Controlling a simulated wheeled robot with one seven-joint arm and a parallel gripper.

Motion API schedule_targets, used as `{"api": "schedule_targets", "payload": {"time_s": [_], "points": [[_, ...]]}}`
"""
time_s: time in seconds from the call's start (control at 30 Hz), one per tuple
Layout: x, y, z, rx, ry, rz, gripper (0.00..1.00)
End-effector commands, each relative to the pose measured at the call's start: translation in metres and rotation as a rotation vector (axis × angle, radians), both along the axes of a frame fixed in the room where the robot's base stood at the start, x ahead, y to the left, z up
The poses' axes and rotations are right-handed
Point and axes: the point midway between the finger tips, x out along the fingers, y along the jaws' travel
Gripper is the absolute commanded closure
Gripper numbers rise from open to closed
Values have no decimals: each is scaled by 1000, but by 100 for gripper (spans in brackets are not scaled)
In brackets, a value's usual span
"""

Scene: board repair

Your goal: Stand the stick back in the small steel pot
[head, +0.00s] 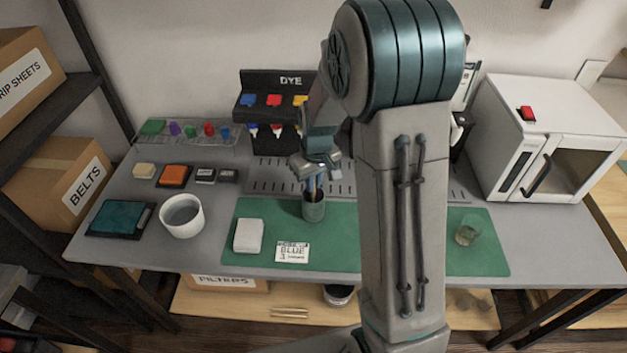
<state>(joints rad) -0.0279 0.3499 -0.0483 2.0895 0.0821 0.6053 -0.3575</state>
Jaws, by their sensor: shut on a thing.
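The small steel pot (314,211) stands upright on the green mat (345,255), just left of my arm. My gripper (314,177) is directly above the pot, pointing down, and is shut on the stick (312,187). The stick is a thin yellowish piece below the jaws, and its lower end is at or inside the pot's mouth. I cannot tell how deep it reaches or whether it touches the bottom. My arm hides part of the mat and the bench behind it.
A white bowl (182,216) stands farther left. A clear glass (467,230) is at right. The DYE rack (275,100) rises behind; a white oven (545,140) stands at right.

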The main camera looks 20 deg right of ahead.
Motion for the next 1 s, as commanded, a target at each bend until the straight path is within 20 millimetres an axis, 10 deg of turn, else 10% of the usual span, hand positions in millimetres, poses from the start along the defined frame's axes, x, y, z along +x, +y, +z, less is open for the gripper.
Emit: {"api": "schedule_targets", "payload": {"time_s": [0.27,0.4,0.77,1.0], "points": [[0,0,-4,0,-1,0,100],[0,0,-2,0,-1,0,69],[0,0,3,0,-1,0,69],[-3,-1,46,0,-7,0,69]]}}
